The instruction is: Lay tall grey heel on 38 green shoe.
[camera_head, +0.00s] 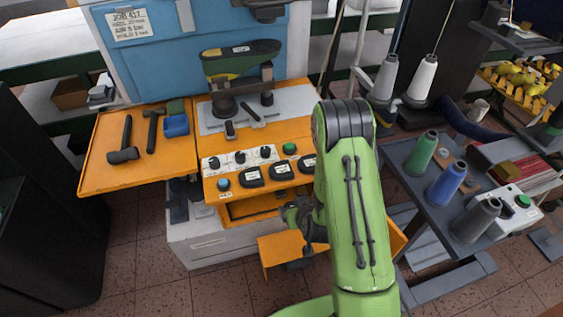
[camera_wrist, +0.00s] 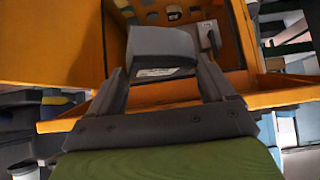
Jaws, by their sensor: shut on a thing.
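My gripper (camera_wrist: 160,72) is shut on a dark grey block, the tall grey heel (camera_wrist: 160,42), in the wrist view. The heel sits between the two fingers with a pale label below it. In the head view my gripper (camera_head: 303,222) is low by the orange drawer front, partly hidden by my green arm; I cannot make out the heel there. A green shoe last (camera_head: 228,63) with a dark sole stands sole-up on a post on the machine, up and left of my gripper and well apart from it. Its number is too small to read.
Dark labelled pieces (camera_head: 252,177) and knobs line the front panel. An orange tray edge (camera_wrist: 180,113) lies close around my gripper. A cart (camera_head: 400,150) with thread spools stands right.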

